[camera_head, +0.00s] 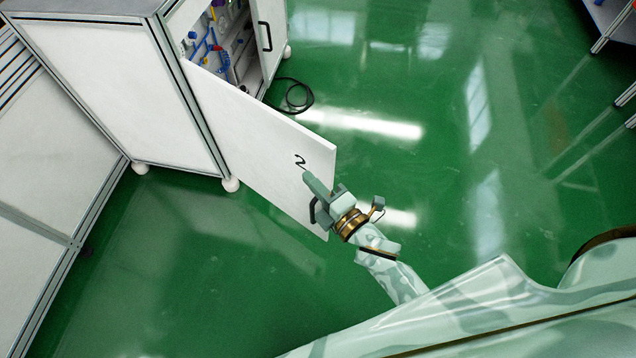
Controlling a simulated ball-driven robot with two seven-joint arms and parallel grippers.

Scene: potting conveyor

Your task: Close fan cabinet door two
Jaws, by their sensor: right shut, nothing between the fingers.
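The fan cabinet (125,85) stands at the upper left. Its door two (255,135), a white panel marked "2", is swung wide open toward me. Its black handle (313,211) is near the door's free edge, partly behind my gripper. My right gripper (309,174) is shut and empty. Its fingertips are at the door's outer face, just below the "2"; I cannot tell whether they touch it. Another door with a black handle (264,36) is at the cabinet's far side. Blue and red fittings (205,45) show inside. My left gripper is out of view.
A black cable (293,97) lies coiled on the green floor beside the cabinet. White panels (40,190) stand at the left. A metal frame (612,25) stands at the upper right. The floor right of the door is clear.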

